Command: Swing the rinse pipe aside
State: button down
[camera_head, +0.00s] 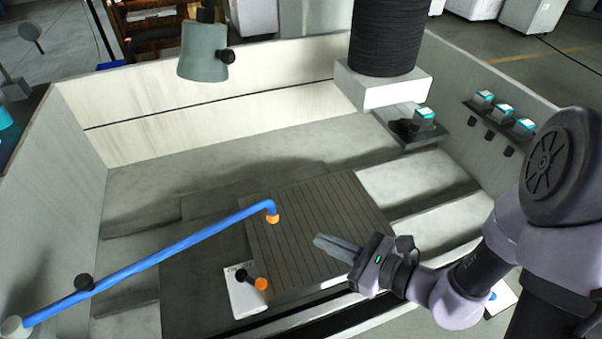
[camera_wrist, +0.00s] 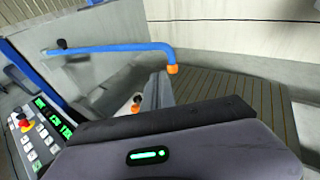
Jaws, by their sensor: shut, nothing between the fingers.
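The rinse pipe (camera_head: 160,256) is a long blue pipe with an orange nozzle. In the head view it runs from a grey pivot at the lower left up to the middle, and its bent tip hangs over the slatted plate (camera_head: 325,225). It also shows in the wrist view (camera_wrist: 110,48), crossing the upper left with its nozzle above the plate's left side. My gripper (camera_head: 318,241) is shut and empty. It is over the plate, to the right of and a little below the nozzle in the head view, apart from the pipe.
A white block with a black, orange-tipped lever (camera_head: 243,298) sits below the pipe. A grey-green head (camera_head: 203,52) hangs at the upper left, and a black ribbed column (camera_head: 386,38) at the upper right. Tall tank walls surround the plate. A control panel (camera_wrist: 38,132) shows at left in the wrist view.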

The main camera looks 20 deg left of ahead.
jog(key=shift+w+d+f+m+t, duration=0.3)
jog(key=shift+w+f+m+t, duration=0.35)
jog(key=shift+f+m, duration=0.2)
jog(key=shift+a+f, duration=0.1)
jog(key=b, duration=0.8)
send_near(275, 208)
jog(key=x, duration=0.5)
jog(key=shift+s+a+f, duration=0.1)
jog(key=shift+a, duration=0.1)
jog(key=shift+w+a, duration=0.25)
jog(key=shift+a, duration=0.35)
